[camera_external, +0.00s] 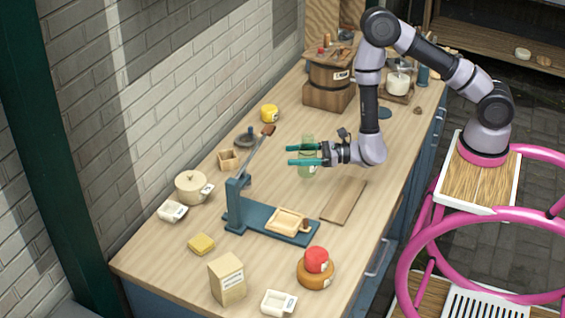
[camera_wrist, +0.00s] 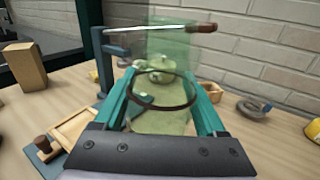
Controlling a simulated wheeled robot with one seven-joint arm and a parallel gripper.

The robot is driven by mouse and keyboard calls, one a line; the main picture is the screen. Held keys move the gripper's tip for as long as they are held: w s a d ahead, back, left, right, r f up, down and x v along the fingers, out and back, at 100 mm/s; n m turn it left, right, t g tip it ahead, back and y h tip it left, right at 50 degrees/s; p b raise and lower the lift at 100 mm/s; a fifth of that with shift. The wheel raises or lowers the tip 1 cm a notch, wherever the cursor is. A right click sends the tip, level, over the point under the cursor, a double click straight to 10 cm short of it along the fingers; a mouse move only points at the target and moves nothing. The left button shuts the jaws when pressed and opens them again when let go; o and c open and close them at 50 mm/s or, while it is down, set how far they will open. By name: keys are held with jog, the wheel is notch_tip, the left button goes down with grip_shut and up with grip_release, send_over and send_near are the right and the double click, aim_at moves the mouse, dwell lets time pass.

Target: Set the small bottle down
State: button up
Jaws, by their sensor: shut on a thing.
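The small bottle is a see-through green vessel (camera_external: 307,142), upright over the middle of the worktop. My gripper (camera_external: 291,156) is shut on it, with its teal fingers on either side and the arm reaching in from the right. In the wrist view the bottle (camera_wrist: 168,118) fills the space between the fingers of my gripper (camera_wrist: 165,78), with a dark ring around it. I cannot tell whether the bottle's base touches the worktop or hangs just above it.
A blue lever press (camera_external: 236,205) and a thin wooden board (camera_external: 343,201) lie nearer the camera. A cream pot (camera_external: 190,186), wooden box (camera_external: 229,159) and dark dish (camera_external: 246,138) stand along the wall side. A wooden churn (camera_external: 330,78) is behind. Bare worktop (camera_external: 270,185) lies around the bottle.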

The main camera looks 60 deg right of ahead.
jog(key=d+r+m+t+h, duration=0.15)
jog(key=d+m+h, duration=0.6)
jog(key=d, duration=2.35)
jog(key=w+r+n+y, duration=0.3)
jog(key=r+n, duration=0.1)
jog(key=r, duration=0.4)
jog(key=w+a+r+n+g+y, duration=0.1)
jog(key=a+r+n+g+y, duration=0.15)
jog(key=a, duration=0.75)
jog(key=w+a+r+n+g+y, duration=0.1)
jog(key=w+a+r+n+y, duration=0.15)
jog(key=a, duration=0.85)
jog(key=w+a+r+n+g+y, duration=0.15)
jog(key=a+y, duration=0.25)
jog(key=a, duration=0.6)
jog(key=s+a+f, duration=0.1)
jog(key=a+f, duration=0.1)
jog(key=a, duration=0.8)
jog(key=s+a+f, duration=0.1)
jog(key=a+f, duration=0.1)
jog(key=a, duration=0.9)
jog(key=shift+s+a+f+m+t+h, duration=0.5)
jog(key=shift+a+f, duration=1.4)
jog(key=shift+f, duration=1.4)
jog(key=shift+s+a+f+m+t+h, duration=0.25)
jog(key=shift+s+a+f+t+h, duration=0.35)
jog(key=shift+a+f, duration=2)
jog(key=shift+s+a+f+m+t+h, duration=0.35)
jog(key=shift+s+a+f+h, duration=0.5)
jog(key=shift+f, duration=3.15)
